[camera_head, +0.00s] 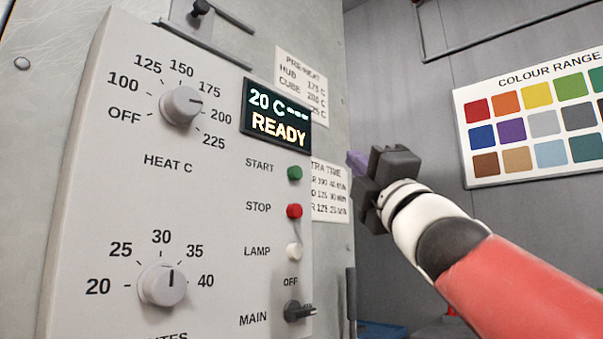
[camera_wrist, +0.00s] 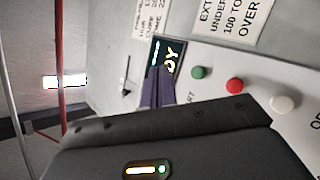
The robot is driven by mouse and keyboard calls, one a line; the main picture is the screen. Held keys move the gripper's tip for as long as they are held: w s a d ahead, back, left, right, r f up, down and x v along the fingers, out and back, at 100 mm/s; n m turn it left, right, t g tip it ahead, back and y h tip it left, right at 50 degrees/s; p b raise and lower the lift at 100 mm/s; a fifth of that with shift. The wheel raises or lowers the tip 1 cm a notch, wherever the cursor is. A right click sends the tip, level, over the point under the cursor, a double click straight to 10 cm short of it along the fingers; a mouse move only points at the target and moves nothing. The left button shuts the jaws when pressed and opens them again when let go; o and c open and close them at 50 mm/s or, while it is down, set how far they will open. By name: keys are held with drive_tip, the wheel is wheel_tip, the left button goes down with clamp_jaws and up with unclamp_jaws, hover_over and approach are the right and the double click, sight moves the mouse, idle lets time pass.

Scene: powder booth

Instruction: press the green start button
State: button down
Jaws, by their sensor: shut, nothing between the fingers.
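The green start button (camera_head: 294,173) is on the right side of the grey control panel (camera_head: 225,190), beside the label START and above the red stop button (camera_head: 294,211). It also shows in the wrist view (camera_wrist: 199,72), just right of my fingers. My gripper (camera_head: 356,162) is to the right of the green button in the head view, apart from it. In the wrist view my gripper's purple fingers (camera_wrist: 157,88) are together and empty, in front of part of the display. The display (camera_head: 276,116) reads 20 C and READY.
The panel also bears a heat knob (camera_head: 181,105), a minutes knob (camera_head: 162,284), a white lamp button (camera_head: 294,251) and a dark main switch (camera_head: 299,312). A colour chart (camera_head: 535,115) hangs on the wall at right. Paper notes (camera_head: 331,190) are behind the panel's edge.

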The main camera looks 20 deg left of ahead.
sight(295, 173)
drive_tip(key=shift+a, duration=0.1)
drive_tip(key=w+a, duration=0.3)
drive_tip(key=a, duration=0.5)
drive_tip(key=shift+w+b, duration=0.2)
drive_tip(key=shift+b, duration=0.2)
idle(1.7)
drive_tip(key=shift+w+a, duration=0.15)
drive_tip(key=shift+a, duration=0.2)
drive_tip(key=shift+w+a, duration=0.2)
drive_tip(key=shift+a, duration=0.25)
idle(0.6)
drive_tip(key=shift+d, duration=0.1)
drive_tip(key=shift+s+d, duration=0.35)
drive_tip(key=shift+d, duration=0.35)
